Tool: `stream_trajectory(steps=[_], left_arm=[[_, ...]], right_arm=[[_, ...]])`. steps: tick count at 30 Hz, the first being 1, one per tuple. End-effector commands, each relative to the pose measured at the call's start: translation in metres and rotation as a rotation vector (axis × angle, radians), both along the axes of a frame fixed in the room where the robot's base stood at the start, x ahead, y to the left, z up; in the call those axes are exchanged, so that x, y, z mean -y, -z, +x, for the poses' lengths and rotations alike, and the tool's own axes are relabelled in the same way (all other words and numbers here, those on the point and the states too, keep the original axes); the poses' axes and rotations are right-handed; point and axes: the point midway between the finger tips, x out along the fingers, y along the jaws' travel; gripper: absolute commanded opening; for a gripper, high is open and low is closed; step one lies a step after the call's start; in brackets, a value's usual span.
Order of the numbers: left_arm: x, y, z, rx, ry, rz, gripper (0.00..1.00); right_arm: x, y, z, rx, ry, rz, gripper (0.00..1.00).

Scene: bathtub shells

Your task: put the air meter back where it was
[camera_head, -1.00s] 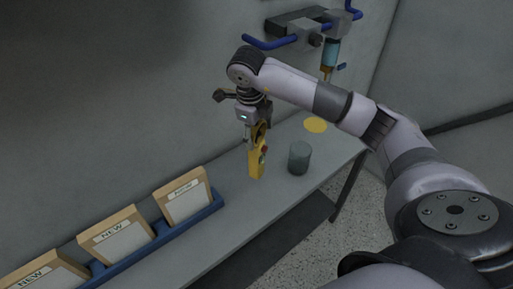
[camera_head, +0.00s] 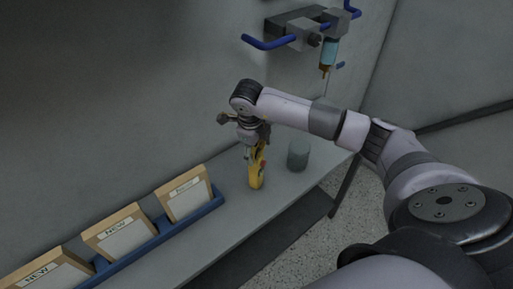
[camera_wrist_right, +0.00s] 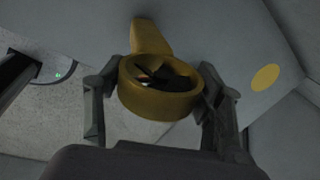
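The air meter (camera_head: 256,174) is yellow with a round fan ring at its top and stands upright at the shelf, right of the boxes. My right gripper (camera_head: 253,146) points down and is shut on its ring. In the right wrist view the fingers lie on both sides of the ring (camera_wrist_right: 160,104), and the yellow body reaches away behind it. I cannot tell whether its lower end touches the shelf. A flat yellow disc (camera_wrist_right: 265,78) shows on the shelf in the right wrist view, apart from the meter. In the head view my arm hides it. My left gripper is not in view.
A grey-green cup (camera_head: 298,154) stands on the shelf (camera_head: 240,221) just right of the meter. A blue rack (camera_head: 163,237) with boxes marked NEW (camera_head: 122,233) is at the left. A wall holder with blue hooks (camera_head: 268,43) and a blue-and-brass tool (camera_head: 328,52) hangs above.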

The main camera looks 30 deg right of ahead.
Motion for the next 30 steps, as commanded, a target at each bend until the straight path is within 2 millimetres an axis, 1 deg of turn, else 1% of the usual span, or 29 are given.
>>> stream_trajectory(steps=[1,8,16,19,20,23,26,30], left_arm=[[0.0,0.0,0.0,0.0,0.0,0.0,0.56],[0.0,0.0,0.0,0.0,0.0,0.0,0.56],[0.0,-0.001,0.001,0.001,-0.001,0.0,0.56],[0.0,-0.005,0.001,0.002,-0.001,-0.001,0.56],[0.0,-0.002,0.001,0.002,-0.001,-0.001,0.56],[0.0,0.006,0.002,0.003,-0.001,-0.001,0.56],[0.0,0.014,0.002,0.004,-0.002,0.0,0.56],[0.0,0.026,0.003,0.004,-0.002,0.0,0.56]], right_arm=[[0.0,0.0,0.0,-0.001,0.0,0.0,0.67],[0.0,0.0,0.0,-0.001,0.0,0.0,0.82],[0.0,-0.001,0.0,-0.001,0.0,0.0,0.82],[0.0,-0.005,0.0,-0.001,0.0,0.0,0.82],[0.0,-0.005,0.0,0.001,0.0,0.0,0.82],[-0.003,-0.017,0.0,0.004,-0.001,0.0,0.82],[-0.007,-0.037,-0.001,0.007,-0.001,0.001,0.82],[-0.012,-0.069,-0.005,0.007,-0.001,0.0,0.82]])
